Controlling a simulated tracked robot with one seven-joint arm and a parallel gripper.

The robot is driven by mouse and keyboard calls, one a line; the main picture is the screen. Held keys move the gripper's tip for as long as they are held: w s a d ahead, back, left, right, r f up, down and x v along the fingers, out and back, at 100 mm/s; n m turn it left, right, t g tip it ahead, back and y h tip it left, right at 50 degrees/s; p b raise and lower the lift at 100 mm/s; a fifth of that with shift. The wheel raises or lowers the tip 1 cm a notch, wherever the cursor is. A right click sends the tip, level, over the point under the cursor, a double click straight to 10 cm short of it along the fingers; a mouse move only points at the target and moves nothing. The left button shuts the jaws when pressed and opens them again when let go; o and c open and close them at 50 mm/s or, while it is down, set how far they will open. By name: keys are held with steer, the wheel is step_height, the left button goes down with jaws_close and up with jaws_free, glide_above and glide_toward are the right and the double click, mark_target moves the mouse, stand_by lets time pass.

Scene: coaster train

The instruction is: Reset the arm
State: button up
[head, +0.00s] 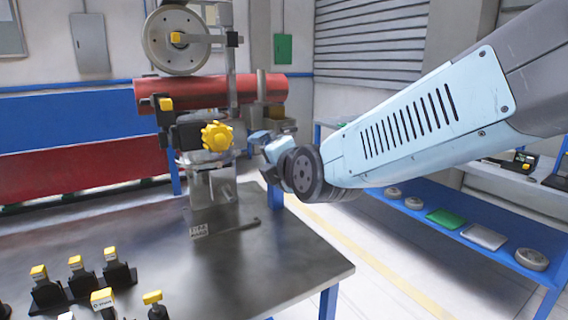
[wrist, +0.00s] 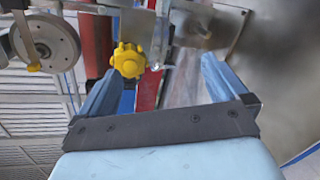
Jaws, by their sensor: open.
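My light-blue arm (head: 420,120) reaches in from the right in the head view. Its end, with my gripper (head: 264,150), is beside the machine on the metal table. In the wrist view my gripper (wrist: 155,75) has two blue fingers spread wide apart, with nothing held between them. A yellow star-shaped knob (wrist: 129,60) shows near the left finger there. The same knob (head: 217,136) is on the machine in the head view, left of my gripper. I cannot tell whether a finger touches the machine.
The machine (head: 212,190) carries a grey wheel (head: 178,40) and a red cylinder (head: 270,88). Several black fixtures with yellow tops (head: 76,270) stand at the table's front left. A blue shelf (head: 405,210) with parts is at the right. The table (head: 285,265) is clear at its right front.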

steer(key=s+d+f+m+g+h, duration=0.1)
steer(key=s+d+m+g+h, duration=0.1)
steer(key=s+d+m, duration=0.3)
steer(key=s+d+f+m+g+h, duration=0.2)
steer(key=s+d+m, duration=0.3)
steer(key=d+m, duration=0.8)
steer(key=s+d+f+m+g+h, duration=0.2)
steer(key=s+d+m+g+h, duration=0.1)
steer(key=d+m, duration=0.6)
steer(key=shift+s+d+m+g, duration=0.4)
steer(key=shift+s+m+g, duration=0.2)
steer(key=shift+s, duration=0.6)
steer(key=shift+c, duration=0.2)
